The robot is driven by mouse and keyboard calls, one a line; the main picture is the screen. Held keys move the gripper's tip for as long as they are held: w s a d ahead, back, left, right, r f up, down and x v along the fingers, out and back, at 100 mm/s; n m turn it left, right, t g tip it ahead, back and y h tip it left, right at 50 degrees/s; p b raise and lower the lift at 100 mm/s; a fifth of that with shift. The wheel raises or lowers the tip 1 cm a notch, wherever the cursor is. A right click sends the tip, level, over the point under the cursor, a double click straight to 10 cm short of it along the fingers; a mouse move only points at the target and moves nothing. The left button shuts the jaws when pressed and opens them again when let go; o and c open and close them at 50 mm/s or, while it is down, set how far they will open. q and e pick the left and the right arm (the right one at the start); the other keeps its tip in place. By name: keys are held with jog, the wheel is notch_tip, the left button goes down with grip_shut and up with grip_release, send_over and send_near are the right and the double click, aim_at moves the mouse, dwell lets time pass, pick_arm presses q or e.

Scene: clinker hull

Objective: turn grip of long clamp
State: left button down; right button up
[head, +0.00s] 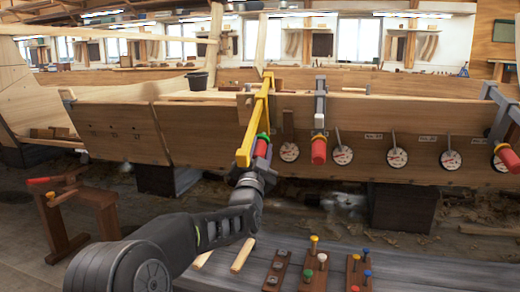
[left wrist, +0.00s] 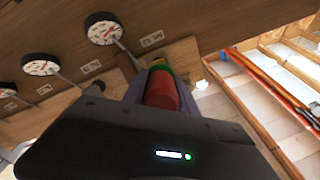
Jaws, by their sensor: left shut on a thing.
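The long clamp (head: 254,112) is yellow and hangs over the top edge of the hull planking. Its grip (head: 262,149) is red with a green end and shows below the yellow bar. My left gripper (head: 257,159) comes up from below and is shut on the grip. In the left wrist view the red grip (left wrist: 161,90) lies between the fingers, with its green end pointing away from the gripper. The fingers hide part of the grip. My right gripper is not in view.
A grey clamp with a red grip (head: 319,150) hangs just to the right, and another grey clamp (head: 497,112) is at the far right. Several round dials (head: 342,156) line the planking. A bench (head: 400,272) with colored pegs stands below.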

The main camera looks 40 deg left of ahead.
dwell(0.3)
pick_arm(q)
jog(key=c, duration=1)
grip_release()
jog(key=shift+o, duration=0.2)
jog(key=p+v, duration=0.1)
jog(key=v, duration=0.7)
